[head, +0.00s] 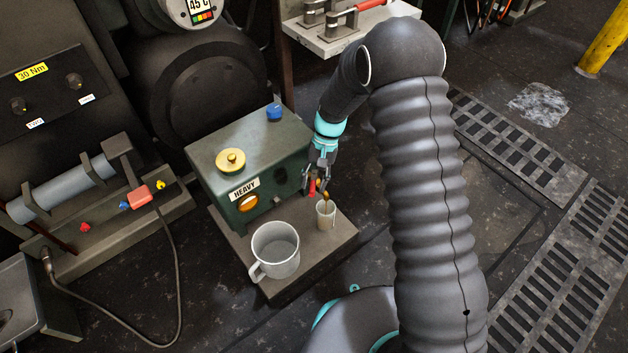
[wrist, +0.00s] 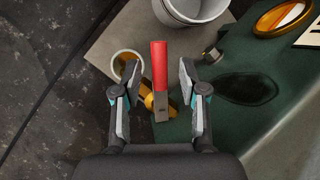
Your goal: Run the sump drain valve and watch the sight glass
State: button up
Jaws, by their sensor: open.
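The green sump box (head: 250,160) labelled HEAVY has a yellow cap and a blue knob on top. Its round amber sight glass (head: 249,203) is on the front, and shows at the upper right in the wrist view (wrist: 283,18). The drain valve has a red lever (wrist: 159,66) on a grey stem, with brass (wrist: 150,101) partly hidden beneath. My gripper (wrist: 158,72) is open, its fingers on either side of the red lever with gaps showing. In the head view my gripper (head: 321,182) is at the box's right side. A small cup (head: 326,222) stands below the valve with amber inside.
A larger grey mug (head: 275,262) stands on the same plinth (head: 345,238), left of the small cup. A bench with a clamp and a hanging cable (head: 177,262) is at the left. A shelf (head: 335,42) is behind. Floor grating (head: 520,150) lies at the right.

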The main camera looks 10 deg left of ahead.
jog(key=v, duration=1.1)
jog(key=shift+w+r, duration=0.2)
jog(key=shift+r, duration=0.15)
dwell(6.5)
